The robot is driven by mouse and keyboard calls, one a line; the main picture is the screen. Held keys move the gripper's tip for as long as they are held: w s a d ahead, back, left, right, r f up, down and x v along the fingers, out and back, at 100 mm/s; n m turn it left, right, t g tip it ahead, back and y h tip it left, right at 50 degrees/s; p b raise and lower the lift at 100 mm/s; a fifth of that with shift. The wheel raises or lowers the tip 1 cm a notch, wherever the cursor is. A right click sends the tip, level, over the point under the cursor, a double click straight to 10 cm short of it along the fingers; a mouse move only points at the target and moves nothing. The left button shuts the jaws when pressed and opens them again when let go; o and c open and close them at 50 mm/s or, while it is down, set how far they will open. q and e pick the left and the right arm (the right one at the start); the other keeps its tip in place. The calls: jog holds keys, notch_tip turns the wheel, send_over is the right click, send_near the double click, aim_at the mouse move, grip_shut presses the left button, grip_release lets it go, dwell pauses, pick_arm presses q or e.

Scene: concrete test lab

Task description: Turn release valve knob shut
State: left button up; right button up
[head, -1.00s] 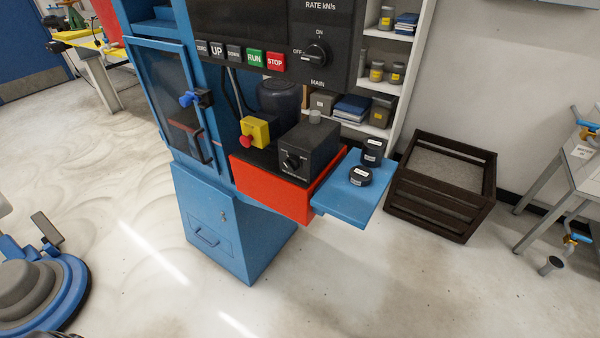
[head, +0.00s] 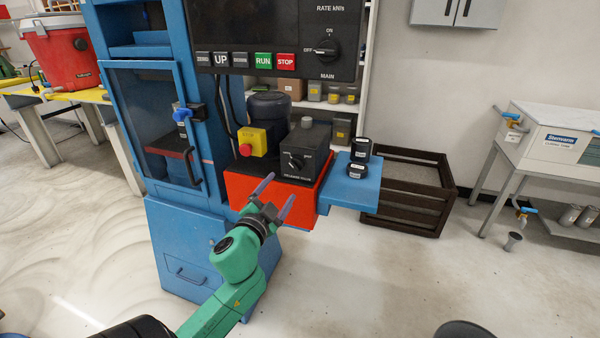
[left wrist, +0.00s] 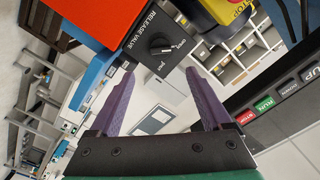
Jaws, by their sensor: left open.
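The release valve knob (head: 296,163) is a small black knob on the front of a dark box (head: 313,146), which sits on the red-orange base of the blue machine. In the left wrist view the knob (left wrist: 163,44) shows beyond the fingers, with the label RELEASE VALVE beside it. My left gripper (head: 275,194) is open and empty, in front of the red base and below the knob, apart from it. Its two purple fingers (left wrist: 160,100) point toward the panel in the left wrist view. My right gripper is not in view.
A yellow box with a red button (head: 247,143) stands left of the valve box. The control panel (head: 325,66) overhangs above. A dark slatted crate (head: 415,210) stands on the floor at right.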

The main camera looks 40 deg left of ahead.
aim_at(295, 168)
pick_arm(q)
jog(key=x, duration=1)
jog(key=shift+w+a, duration=0.3)
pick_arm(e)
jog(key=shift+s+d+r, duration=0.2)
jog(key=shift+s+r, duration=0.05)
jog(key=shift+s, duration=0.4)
pick_arm(q)
jog(key=shift+c, duration=0.4)
grip_shut()
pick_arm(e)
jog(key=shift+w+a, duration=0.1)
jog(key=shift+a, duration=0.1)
